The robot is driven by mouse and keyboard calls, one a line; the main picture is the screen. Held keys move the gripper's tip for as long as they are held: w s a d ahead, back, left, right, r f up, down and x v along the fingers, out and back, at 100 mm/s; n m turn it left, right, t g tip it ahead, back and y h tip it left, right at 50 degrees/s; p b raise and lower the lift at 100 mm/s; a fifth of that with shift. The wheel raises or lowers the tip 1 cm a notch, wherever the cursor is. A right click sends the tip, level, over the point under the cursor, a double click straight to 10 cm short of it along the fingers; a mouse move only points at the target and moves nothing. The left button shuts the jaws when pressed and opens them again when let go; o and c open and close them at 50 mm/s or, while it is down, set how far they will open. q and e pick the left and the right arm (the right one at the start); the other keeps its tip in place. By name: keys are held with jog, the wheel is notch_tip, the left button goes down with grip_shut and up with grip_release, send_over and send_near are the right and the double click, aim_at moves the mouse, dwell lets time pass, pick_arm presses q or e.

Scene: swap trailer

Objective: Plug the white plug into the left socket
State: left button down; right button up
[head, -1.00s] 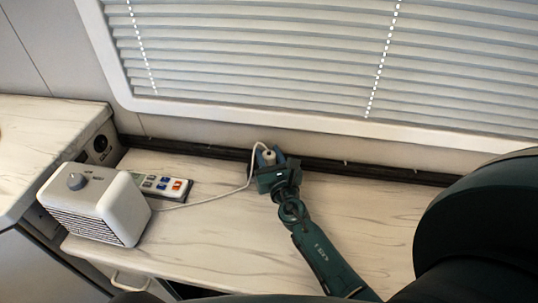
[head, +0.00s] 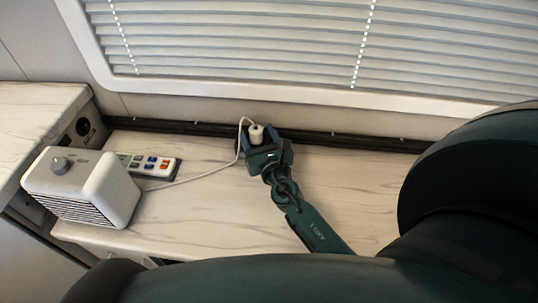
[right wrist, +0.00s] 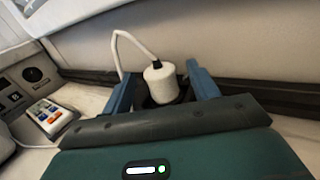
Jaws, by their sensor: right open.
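The white plug (head: 256,133) stands upright near the back of the counter; it also shows in the right wrist view (right wrist: 161,82). Its white cord loops up and to the left. My right gripper (head: 258,140) is open, with one blue finger on each side of the plug and gaps between. A dark part shows under the plug, but I cannot tell whether the plug sits in it. A round black socket (head: 83,126) is on the side panel of the left cabinet; it also shows in the right wrist view (right wrist: 33,74). My left gripper is out of view.
A white box with a grey knob (head: 84,187) stands at the counter's left. A remote-like panel with coloured buttons (head: 150,165) lies behind it. The cord runs across the counter. A dark rail (head: 330,139) and window blinds (head: 240,55) bound the back.

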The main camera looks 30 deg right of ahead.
jog(key=s, duration=0.3)
jog(key=s+a+b, duration=0.1)
jog(key=s, duration=0.6)
jog(key=shift+a, duration=0.35)
jog(key=shift+s+a, duration=0.1)
jog(key=shift+s, duration=0.35)
